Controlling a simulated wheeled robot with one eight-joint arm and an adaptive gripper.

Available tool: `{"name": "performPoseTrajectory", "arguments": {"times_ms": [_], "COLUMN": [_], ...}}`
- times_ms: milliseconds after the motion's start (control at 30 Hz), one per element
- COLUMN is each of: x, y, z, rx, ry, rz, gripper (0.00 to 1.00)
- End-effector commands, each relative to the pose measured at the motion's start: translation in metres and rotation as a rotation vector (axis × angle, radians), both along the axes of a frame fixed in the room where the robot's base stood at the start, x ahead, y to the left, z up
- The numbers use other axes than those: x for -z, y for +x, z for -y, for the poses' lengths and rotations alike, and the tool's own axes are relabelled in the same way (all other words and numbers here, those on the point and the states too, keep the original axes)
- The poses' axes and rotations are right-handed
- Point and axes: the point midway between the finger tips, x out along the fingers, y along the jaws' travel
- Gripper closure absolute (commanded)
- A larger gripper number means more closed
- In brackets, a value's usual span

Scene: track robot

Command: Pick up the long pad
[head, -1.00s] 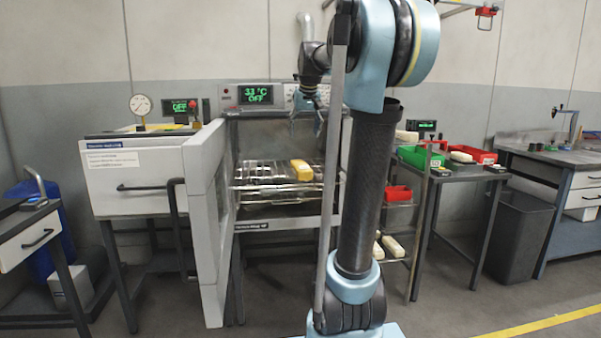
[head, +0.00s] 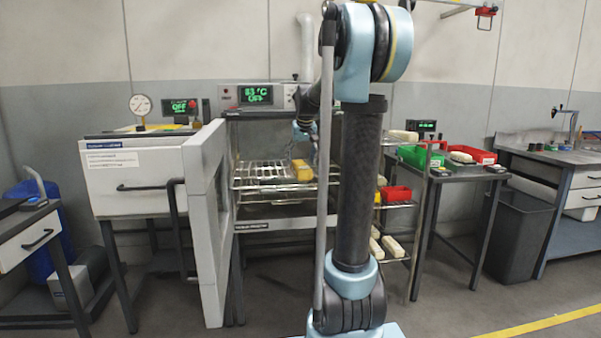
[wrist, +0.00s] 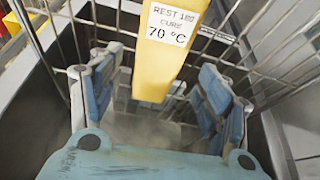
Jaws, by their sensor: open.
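A long yellow pad (head: 302,171) lies on the wire rack (head: 262,185) of the open oven in the head view. In the wrist view the pad (wrist: 165,45) runs down from the top edge, with a white label reading "REST 180 CURE 70 °C". My gripper (head: 306,132) is just above the pad in the head view, partly hidden behind my arm. In the wrist view my gripper (wrist: 160,72) is open, with one blue finger on each side of the pad's near end. I cannot tell whether the fingers touch it.
The oven door (head: 215,220) stands open on the left, close to the rack. Right of the oven, a shelf holds a red bin (head: 397,194) and pale pads (head: 392,246). A table beyond carries a green bin (head: 418,157). Rack wires surround the gripper in the wrist view.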

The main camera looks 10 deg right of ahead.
Motion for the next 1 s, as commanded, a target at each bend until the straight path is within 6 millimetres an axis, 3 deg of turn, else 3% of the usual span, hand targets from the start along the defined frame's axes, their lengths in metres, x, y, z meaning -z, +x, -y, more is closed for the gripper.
{"name": "performPoseTrajectory", "arguments": {"times_ms": [300, 633, 833, 1000], "x": [0.035, 0.04, 0.039, 0.039], "y": [0.02, 0.021, 0.021, 0.021], "z": [0.001, 0.001, 0.001, 0.001], "rx": [0.0, 0.0, 0.0, 0.0], "ry": [0.0, 0.0, 0.0, 0.0], "rz": [0.0, 0.0, 0.0, 0.0], "gripper": [0.3, 0.3, 0.75, 0.78]}}
